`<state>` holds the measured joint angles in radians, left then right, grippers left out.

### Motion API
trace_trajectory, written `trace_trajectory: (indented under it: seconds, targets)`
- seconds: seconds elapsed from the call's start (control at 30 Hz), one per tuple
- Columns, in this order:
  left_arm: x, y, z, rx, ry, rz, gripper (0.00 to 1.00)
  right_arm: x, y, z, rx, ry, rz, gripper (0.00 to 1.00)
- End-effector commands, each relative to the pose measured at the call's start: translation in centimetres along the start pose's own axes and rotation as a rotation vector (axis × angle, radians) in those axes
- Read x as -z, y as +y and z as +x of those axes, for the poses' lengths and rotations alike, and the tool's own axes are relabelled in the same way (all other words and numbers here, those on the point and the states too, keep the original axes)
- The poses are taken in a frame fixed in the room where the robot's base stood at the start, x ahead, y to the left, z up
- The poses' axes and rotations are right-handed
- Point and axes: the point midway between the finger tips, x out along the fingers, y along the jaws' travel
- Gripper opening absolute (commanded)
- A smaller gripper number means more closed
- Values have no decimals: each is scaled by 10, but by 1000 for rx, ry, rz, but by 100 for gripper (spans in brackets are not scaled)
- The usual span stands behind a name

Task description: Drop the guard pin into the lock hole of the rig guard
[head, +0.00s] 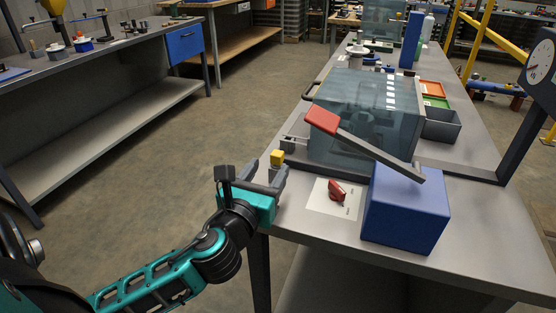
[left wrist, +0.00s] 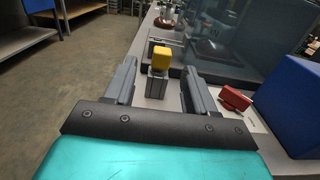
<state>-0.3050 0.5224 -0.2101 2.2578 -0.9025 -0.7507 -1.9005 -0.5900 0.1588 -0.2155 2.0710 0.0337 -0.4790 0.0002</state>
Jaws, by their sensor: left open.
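The guard pin (head: 277,157), seen by its yellow head, stands upright in a small grey block at the bench's left edge. In the left wrist view its yellow head (left wrist: 162,58) shows above the grey block (left wrist: 157,86). My left gripper (head: 252,172) is open and empty. Its two grey fingers (left wrist: 155,88) point toward the pin, one to each side of it in the picture, with no visible contact. The rig guard (head: 360,118) is a transparent bluish box behind the pin. A small grey bracket (head: 293,143) sits at its near left corner; I cannot make out the lock hole.
A blue box (head: 405,212) with a red-handled lever (head: 355,143) stands to the right. A grey bin (head: 441,126) is beside the guard. Open floor lies left of the bench.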

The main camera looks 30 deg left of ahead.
Motion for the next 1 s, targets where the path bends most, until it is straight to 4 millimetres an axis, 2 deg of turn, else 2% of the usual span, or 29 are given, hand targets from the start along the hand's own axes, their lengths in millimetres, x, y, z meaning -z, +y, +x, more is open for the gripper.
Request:
trace_trajectory:
  seconds: [0.1,0.37,0.6,0.7,1.0]
  targets:
    - [0,0,15,1,-2,0,55,-3,0,1,0,-2,1,0]
    - [2,-1,32,1,-1,-3,55,-5,0,2,-1,-2,4,0]
    - [4,-2,64,-1,-2,-2,55,-12,-1,7,-1,-2,10,0]
    - [4,-2,72,0,0,-3,55,-12,-1,8,-1,-1,11,0]
    - [4,-2,75,1,1,-2,54,-12,-1,7,-1,-2,11,0]
